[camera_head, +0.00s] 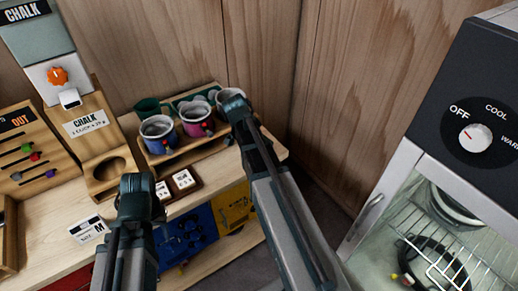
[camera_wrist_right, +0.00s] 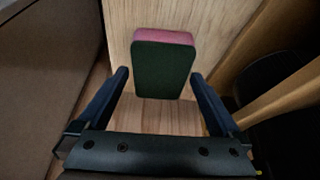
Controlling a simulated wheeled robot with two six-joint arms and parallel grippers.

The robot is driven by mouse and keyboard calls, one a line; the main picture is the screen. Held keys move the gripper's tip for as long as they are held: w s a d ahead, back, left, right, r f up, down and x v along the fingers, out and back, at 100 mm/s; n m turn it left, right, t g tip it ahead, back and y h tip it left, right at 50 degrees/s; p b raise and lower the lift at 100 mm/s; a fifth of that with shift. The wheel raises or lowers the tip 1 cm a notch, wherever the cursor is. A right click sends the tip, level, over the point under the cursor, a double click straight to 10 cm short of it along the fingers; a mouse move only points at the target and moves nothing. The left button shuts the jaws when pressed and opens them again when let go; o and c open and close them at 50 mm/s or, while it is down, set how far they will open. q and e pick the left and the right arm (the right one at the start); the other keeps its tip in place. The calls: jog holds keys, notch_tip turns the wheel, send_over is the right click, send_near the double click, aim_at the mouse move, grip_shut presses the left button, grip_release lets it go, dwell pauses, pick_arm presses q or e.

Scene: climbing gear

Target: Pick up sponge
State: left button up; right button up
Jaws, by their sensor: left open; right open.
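The sponge (camera_wrist_right: 161,68) shows in the right wrist view as an upright block with a dark green face and a pink layer along its top. My right gripper (camera_wrist_right: 159,76) is open, with one finger on each side of the sponge's lower part and gaps visible on both sides. In the head view my right gripper (camera_head: 236,104) is at the right end of the mug shelf, and I cannot make out the sponge there. My left gripper (camera_head: 137,184) is open over the bench, in front of the chalk stand; its fingertips are hard to see.
Several mugs (camera_head: 159,132) stand on a wooden shelf left of my right gripper. A chalk dispenser (camera_head: 58,78) and a peg board (camera_head: 38,160) are at the left. A drying cabinet (camera_head: 402,172) with an OFF dial is at the right. Wooden walls close the back corner.

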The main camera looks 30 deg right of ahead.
jog(key=shift+f, duration=0.3)
dwell(0.5)
jog(key=c, duration=1.2)
jog(key=shift+o, duration=0.2)
jog(key=shift+r, duration=0.35)
